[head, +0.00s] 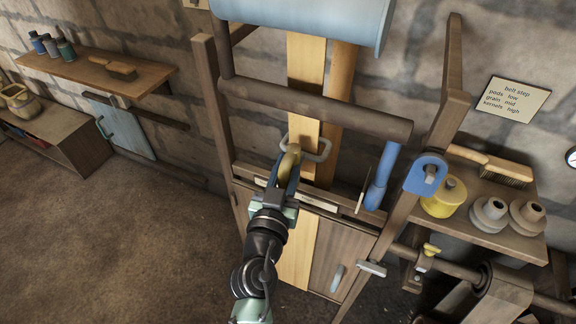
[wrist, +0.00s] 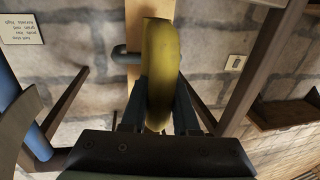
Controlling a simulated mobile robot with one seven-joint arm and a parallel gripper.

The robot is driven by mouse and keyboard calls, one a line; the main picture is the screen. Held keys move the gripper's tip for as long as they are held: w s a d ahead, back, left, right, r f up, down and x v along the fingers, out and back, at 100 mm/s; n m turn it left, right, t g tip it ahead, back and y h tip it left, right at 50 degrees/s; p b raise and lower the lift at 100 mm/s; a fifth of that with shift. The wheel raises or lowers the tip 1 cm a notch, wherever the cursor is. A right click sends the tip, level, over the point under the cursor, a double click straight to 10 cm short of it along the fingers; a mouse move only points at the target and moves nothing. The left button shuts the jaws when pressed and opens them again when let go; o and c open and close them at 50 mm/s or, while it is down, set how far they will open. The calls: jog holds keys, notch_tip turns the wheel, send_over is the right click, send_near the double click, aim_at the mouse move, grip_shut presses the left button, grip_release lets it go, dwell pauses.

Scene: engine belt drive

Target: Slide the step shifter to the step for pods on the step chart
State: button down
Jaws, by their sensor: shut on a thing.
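The step shifter's yellow handle (head: 290,158) stands in front of the pale belt (head: 305,60), with a grey metal loop (head: 318,150) beside it. My gripper (head: 284,176) is shut on this handle. In the wrist view the handle (wrist: 158,65) fills the space between the fingers of my gripper (wrist: 160,110). The step chart (head: 511,95) on the wall at right reads pods low, grain mid, kernels high; it also shows upside down in the wrist view (wrist: 22,22). A pale label strip (head: 316,201) runs along the rail below the handle; its writing is too small to read.
A blue-handled lever (head: 381,178) stands right of the shifter, and a wooden roller (head: 315,110) crosses above it. A blue drum (head: 305,20) hangs at the top. A shelf (head: 500,235) with a yellow pot (head: 444,198) is at right. Floor at left is clear.

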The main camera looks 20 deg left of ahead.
jog(key=a+b, duration=0.6)
jog(key=a, duration=0.1)
jog(key=shift+a, duration=0.25)
jog(key=shift+r, duration=0.1)
jog(key=c, duration=0.7)
grip_release()
jog(key=shift+a, duration=0.15)
jog(key=shift+w, duration=0.1)
jog(key=shift+d, duration=0.2)
jog(key=s+b, duration=0.1)
jog(key=s, duration=0.3)
jog(key=s+d+b, duration=0.1)
jog(key=s, duration=0.3)
jog(key=s+d+b, duration=0.1)
jog(key=s, duration=0.4)
